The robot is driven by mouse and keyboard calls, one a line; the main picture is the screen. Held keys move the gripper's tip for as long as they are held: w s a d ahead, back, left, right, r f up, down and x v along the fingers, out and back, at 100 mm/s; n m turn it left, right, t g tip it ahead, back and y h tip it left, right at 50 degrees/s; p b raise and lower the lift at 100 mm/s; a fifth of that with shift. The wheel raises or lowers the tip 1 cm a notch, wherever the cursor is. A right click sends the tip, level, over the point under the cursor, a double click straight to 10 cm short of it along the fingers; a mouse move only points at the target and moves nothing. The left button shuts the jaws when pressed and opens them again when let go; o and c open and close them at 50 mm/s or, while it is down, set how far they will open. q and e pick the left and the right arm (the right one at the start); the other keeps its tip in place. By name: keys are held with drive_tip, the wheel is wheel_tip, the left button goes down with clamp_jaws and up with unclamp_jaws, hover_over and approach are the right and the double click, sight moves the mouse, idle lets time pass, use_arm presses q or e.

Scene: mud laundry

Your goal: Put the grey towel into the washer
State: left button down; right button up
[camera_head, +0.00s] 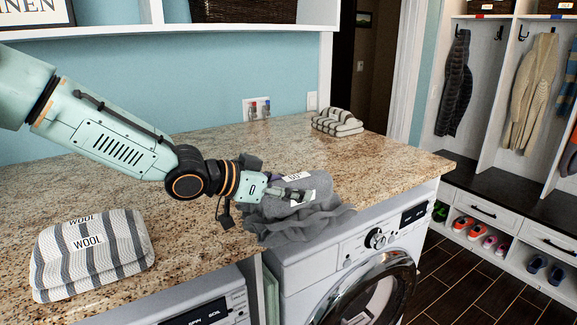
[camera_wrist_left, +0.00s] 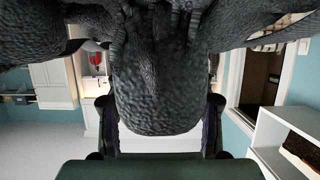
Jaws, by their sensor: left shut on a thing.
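The grey towel (camera_head: 290,218) lies bunched at the front edge of the granite counter, above the washer. Part of it drapes over the edge. My left gripper (camera_head: 290,192) is shut on the towel from above. In the left wrist view the towel (camera_wrist_left: 155,90) fills the space between the fingers of my left gripper (camera_wrist_left: 158,118). The washer (camera_head: 345,260) is white and stands under the counter, with its round door (camera_head: 372,295) at the front; I cannot tell surely whether it is open. My right gripper is not in view.
A striped wool-labelled towel (camera_head: 90,255) lies at the left of the counter (camera_head: 190,230). A smaller striped folded stack (camera_head: 337,122) lies at the back. A second machine (camera_head: 205,305) stands at lower left. Shoe cubbies (camera_head: 500,245) and hanging coats stand at right, beyond open floor.

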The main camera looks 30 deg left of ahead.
use_arm(q)
drive_tip(key=s+d+f+m+g+h, duration=0.45)
drive_tip(key=s+d+f, duration=0.45)
drive_tip(key=s+f, duration=0.5)
wheel_tip(320, 180, down, 18)
drive_tip(key=t+b, duration=0.1)
drive_tip(key=b, duration=1.9)
drive_tip(key=shift+s+d+f+y, duration=0.25)
drive_tip(key=shift+s+d+y, duration=0.05)
drive_tip(key=shift+s+y, duration=0.1)
